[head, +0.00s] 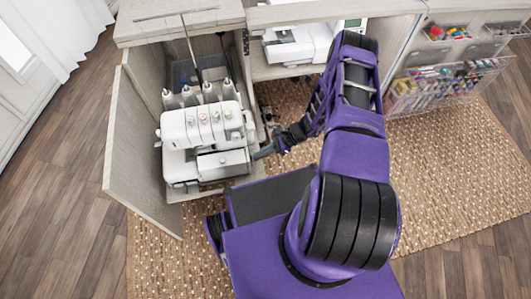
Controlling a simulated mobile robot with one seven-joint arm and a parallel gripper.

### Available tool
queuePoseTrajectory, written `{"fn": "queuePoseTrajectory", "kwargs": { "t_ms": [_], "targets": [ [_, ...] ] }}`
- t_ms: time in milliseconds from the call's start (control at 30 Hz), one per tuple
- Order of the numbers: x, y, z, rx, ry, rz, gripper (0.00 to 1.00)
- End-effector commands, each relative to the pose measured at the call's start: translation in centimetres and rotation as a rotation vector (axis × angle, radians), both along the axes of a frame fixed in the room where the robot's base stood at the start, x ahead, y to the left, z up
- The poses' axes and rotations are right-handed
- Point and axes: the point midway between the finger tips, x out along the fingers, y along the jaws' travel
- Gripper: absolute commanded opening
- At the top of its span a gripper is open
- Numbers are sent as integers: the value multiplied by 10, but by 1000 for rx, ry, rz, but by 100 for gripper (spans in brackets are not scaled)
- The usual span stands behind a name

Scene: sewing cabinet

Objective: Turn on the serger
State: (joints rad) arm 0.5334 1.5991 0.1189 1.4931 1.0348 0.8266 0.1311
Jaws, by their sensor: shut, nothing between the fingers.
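The white serger (208,140) stands in the open left compartment of the cabinet. Several thread cones stand behind it, and a row of coloured dials runs across its upper front. My gripper (258,155) is shut and empty, pointing left. Its tip is at the lower right side of the serger in the picture; I cannot tell whether it touches. The serger's right side is mostly hidden from this angle, and I cannot make out a power switch or whether the machine is on.
An open cabinet door (130,150) stands left of the serger. A white sewing machine (297,43) sits in the cabinet's middle bay. Clear bins of supplies (440,82) hang at the right. A woven rug (440,170) covers the floor, with free room at right.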

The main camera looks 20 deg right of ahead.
Motion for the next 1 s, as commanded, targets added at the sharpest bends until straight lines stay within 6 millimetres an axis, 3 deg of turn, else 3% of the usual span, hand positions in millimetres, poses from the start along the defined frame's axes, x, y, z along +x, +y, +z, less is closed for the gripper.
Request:
{"fn": "queuePoseTrajectory", "kwargs": {
  "t_ms": [700,1000],
  "targets": [
    [1,7,3,-65,5,-1,0],
    [1,7,15,-65,4,0,0]
  ]
}}
